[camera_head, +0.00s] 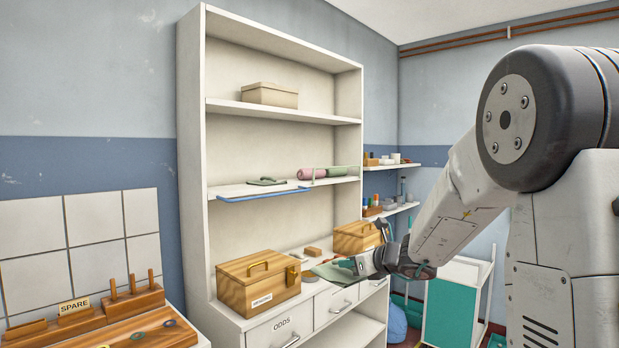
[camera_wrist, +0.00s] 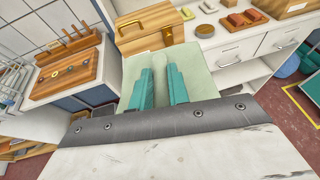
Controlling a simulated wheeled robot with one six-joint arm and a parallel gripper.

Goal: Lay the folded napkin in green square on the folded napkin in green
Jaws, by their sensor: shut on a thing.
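My gripper (camera_head: 348,265) is shut on a pale green folded napkin (camera_head: 328,273), held out in front of the cabinet's counter. In the wrist view the napkin (camera_wrist: 200,65) spreads flat around and beyond the two teal fingers of my gripper (camera_wrist: 163,72). A small flat dark green thing (camera_head: 267,181) lies on the middle shelf, above and left of my gripper. It may be the other green folded napkin, but it is too small to tell. It is apart from the held napkin.
The middle shelf (camera_head: 225,190) has a blue strip (camera_head: 262,195) at its front edge and pink (camera_head: 312,173) and green (camera_head: 340,171) rolls at right. Wooden boxes (camera_head: 258,283) (camera_head: 357,237) stand on the counter. A wooden peg rack (camera_head: 110,315) is at lower left.

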